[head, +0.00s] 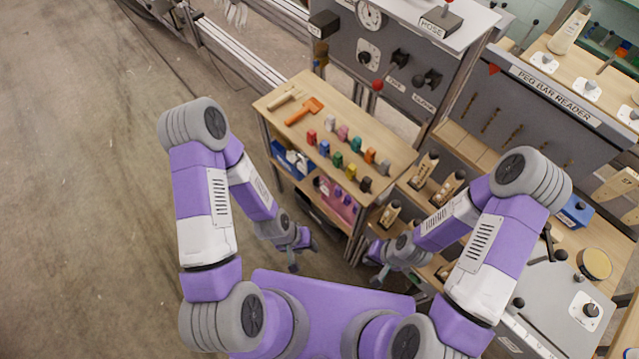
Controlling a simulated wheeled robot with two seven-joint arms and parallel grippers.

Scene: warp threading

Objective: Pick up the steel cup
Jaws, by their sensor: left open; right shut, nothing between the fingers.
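I cannot make out a steel cup for certain in the head view. My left gripper (303,256) is open and empty, low in front of the small wooden-topped cart (283,128) and left of its near leg. My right gripper (372,270) is shut with nothing in it, just right of that leg and below the cart top. Both grippers are apart from the objects on the cart. A small grey piece (385,168) stands at the cart top's right end, but it is too small to identify.
Colored spools (338,160) stand in rows on the cart, beside an orange tool (304,111). A blue bin (290,158) sits on its lower shelf. A grey control panel (390,65) rises behind. Benches with bottles (447,189) are at right. The floor at left is clear.

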